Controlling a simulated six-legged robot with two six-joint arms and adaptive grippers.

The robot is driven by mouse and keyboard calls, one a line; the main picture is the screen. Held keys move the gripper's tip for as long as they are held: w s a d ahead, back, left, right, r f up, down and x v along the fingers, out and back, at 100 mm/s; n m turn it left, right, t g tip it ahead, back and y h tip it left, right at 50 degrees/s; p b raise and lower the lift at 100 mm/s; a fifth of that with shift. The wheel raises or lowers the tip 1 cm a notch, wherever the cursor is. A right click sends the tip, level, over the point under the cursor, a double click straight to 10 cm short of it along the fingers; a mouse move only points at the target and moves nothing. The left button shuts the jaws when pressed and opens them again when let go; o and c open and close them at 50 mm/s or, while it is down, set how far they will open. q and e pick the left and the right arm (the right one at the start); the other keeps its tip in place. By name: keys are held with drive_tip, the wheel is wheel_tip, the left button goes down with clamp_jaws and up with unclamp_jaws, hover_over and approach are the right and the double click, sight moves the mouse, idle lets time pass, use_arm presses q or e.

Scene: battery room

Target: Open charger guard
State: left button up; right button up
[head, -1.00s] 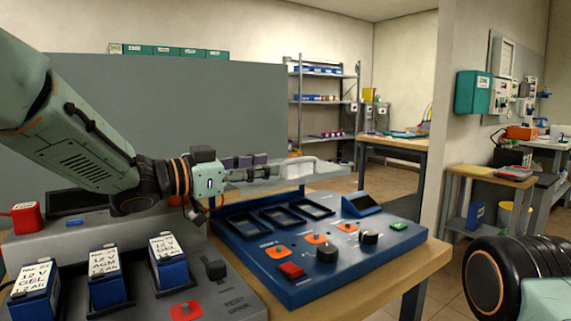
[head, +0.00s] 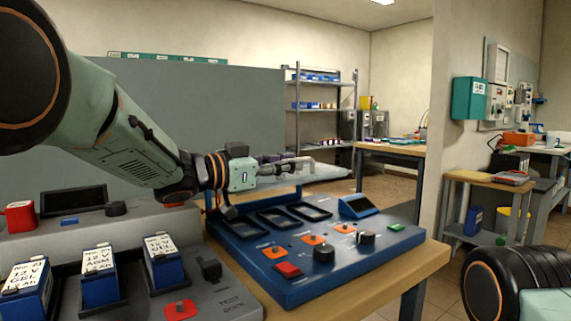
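The blue charger (head: 315,270) stands on the bench, with three dark windows, orange-marked terminals, two black knobs and a red switch on its face. Its clear guard (head: 335,174) is raised at the back edge and seen nearly edge-on, with a pale bar handle on it. The charger's face is uncovered. My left gripper (head: 285,166) reaches in from the left above the charger's back edge, its fingers at the guard's handle. The fingers overlap the handle, so their grip is unclear. My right gripper is out of view; only part of that arm shows at lower right.
Several labelled blue batteries (head: 100,276) stand in a grey tester (head: 225,300) left of the charger. A red box (head: 19,216) is at far left. A grey partition (head: 215,105) stands behind the bench. A small side table (head: 480,178) stands at right across open floor.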

use_arm(q)
clamp_jaws()
idle(0.3)
